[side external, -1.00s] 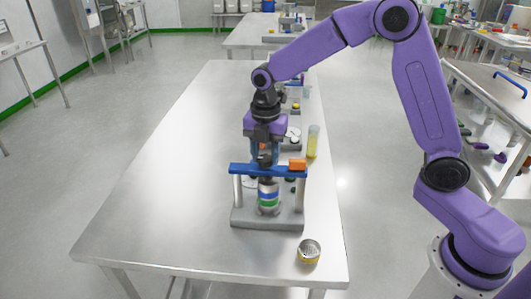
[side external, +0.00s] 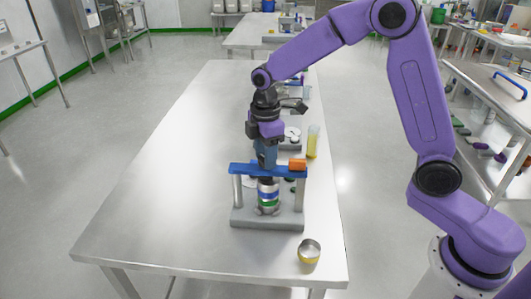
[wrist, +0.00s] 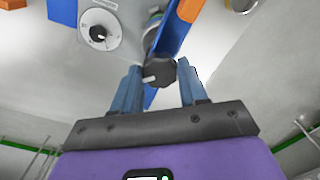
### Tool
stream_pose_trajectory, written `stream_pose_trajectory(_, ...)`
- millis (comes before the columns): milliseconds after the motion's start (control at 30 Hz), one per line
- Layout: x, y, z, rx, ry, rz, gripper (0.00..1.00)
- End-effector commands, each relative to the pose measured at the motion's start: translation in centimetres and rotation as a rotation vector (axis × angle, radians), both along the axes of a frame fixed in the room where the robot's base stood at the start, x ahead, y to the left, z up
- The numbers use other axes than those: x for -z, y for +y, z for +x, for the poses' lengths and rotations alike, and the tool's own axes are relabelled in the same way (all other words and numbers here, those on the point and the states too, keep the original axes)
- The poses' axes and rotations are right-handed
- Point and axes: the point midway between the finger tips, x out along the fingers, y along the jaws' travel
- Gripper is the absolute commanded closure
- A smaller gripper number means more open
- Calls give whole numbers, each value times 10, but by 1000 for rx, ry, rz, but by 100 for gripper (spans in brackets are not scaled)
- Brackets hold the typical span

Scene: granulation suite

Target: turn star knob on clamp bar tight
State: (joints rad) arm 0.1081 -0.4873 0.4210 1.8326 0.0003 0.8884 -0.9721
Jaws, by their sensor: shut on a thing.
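The clamp bar (side external: 258,170) is blue and spans two grey posts above a grey base (side external: 268,219). A container (side external: 268,192) with white, blue and green bands stands under it. The star knob (wrist: 160,71) is dark, with a pale mark toward the lower left in the wrist view. My gripper (side external: 266,164) points down at the bar's middle; its blue fingers also show in the wrist view (wrist: 159,80), shut on the star knob from both sides. In the side view the knob is hidden by the fingers and bar.
An orange block (side external: 298,164) sits on the bar's right end. A tall yellowish cylinder (side external: 313,142) stands behind it to the right. A round metal cup (side external: 309,251) is near the table's front right edge. The left of the steel table (side external: 170,190) is clear.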

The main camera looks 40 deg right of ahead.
Motion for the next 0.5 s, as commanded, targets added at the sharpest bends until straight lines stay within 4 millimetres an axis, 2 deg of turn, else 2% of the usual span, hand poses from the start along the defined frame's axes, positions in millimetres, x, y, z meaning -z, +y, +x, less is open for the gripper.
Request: stream_pose_trajectory(500, -1, 0, 0, 492, -2, 0, 88)
